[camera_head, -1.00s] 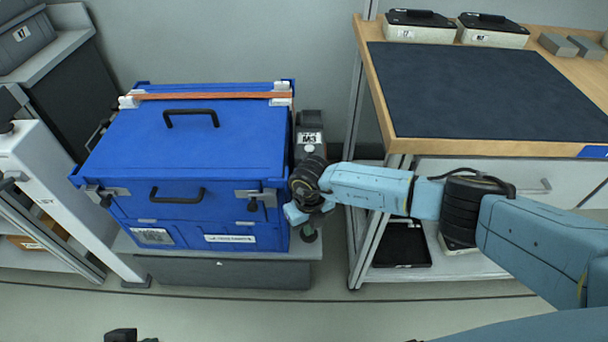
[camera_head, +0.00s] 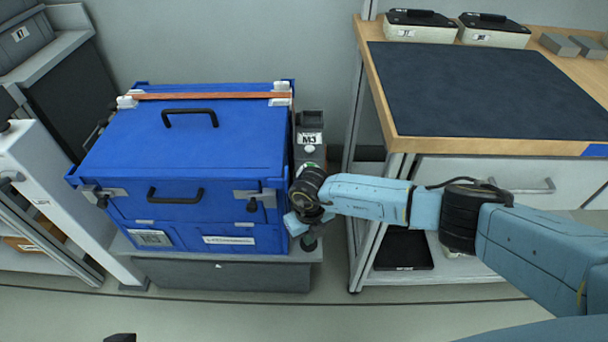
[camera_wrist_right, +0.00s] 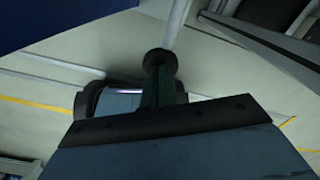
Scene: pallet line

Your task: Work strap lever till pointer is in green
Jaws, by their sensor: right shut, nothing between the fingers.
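The grey tensioner unit marked M3 (camera_head: 310,138) stands at the right side of the blue case (camera_head: 225,140). An orange strap (camera_head: 205,96) runs across the case's back top edge. My right gripper (camera_head: 298,224) is shut and empty, low at the unit's front; my wrist hides part of the unit. A dark round knob (camera_head: 308,242), seemingly the lever's end, shows just below the gripper. In the right wrist view a dark stem with a round end (camera_wrist_right: 160,62) rises beyond my gripper's edge. The pointer cannot be read. A dark piece (camera_head: 120,338) at the bottom edge may be my left gripper.
A workbench with a dark mat (camera_head: 490,90) stands to the right, its post (camera_head: 365,225) close to my right forearm. The case rests on a grey plinth (camera_head: 220,275). A white frame (camera_head: 65,200) stands at left. Floor in front is clear.

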